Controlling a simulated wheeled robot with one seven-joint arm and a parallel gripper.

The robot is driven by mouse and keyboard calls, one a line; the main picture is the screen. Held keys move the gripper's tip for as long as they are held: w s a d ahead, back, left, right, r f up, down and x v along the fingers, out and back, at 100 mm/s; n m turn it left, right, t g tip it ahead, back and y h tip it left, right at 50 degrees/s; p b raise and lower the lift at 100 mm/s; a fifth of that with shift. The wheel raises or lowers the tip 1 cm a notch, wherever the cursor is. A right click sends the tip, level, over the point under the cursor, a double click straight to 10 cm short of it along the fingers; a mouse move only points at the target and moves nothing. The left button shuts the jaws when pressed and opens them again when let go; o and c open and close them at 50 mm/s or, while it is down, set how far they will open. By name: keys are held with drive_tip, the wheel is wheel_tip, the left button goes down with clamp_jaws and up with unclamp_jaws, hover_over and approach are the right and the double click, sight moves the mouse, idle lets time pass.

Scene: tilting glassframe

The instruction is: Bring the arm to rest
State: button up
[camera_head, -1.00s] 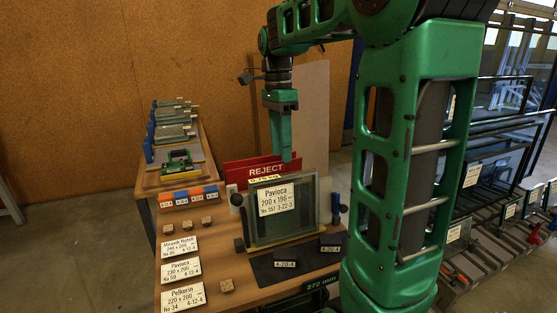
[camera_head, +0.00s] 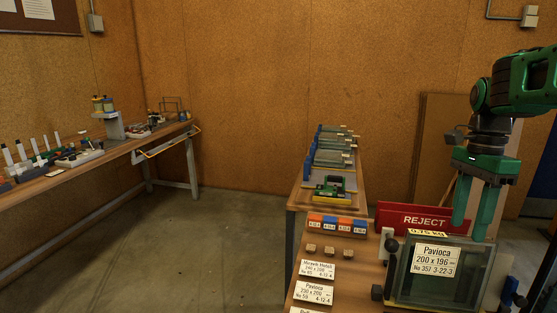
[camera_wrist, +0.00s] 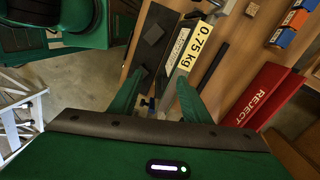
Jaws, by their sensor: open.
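My gripper (camera_head: 472,212) hangs at the right of the head view with its fingers pointing down, apart and empty. It is above and behind the glass frame (camera_head: 398,287), which stands upright on the bench and carries a white label reading Pavioca 200 x 196. In the wrist view my gripper (camera_wrist: 165,100) shows its two green fingers spread. A yellow 0.75 kg label (camera_wrist: 187,54) lies beyond them. I cannot tell from these frames whether the fingertips touch the frame.
A red REJECT sign (camera_head: 424,221) stands behind the frame. Coloured blocks (camera_head: 338,224), small wooden cubes (camera_head: 329,252) and white cards (camera_head: 318,270) lie on the bench to its left. A second bench (camera_head: 150,137) with tools runs along the left. The floor between is clear.

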drive_tip(key=s+f+n, duration=0.5)
drive_tip(key=s+n, duration=0.1)
drive_tip(key=s, duration=0.3)
drive_tip(key=s+a+f+n+t, duration=0.1)
drive_tip(key=s+f+n, duration=0.5)
drive_tip(key=s, duration=0.3)
drive_tip(key=shift+s+a+f+t, duration=0.2)
drive_tip(key=shift+s+t, duration=0.1)
drive_tip(key=shift+s, duration=0.1)
drive_tip(key=shift+w+f, duration=0.2)
drive_tip(key=shift+w, duration=0.4)
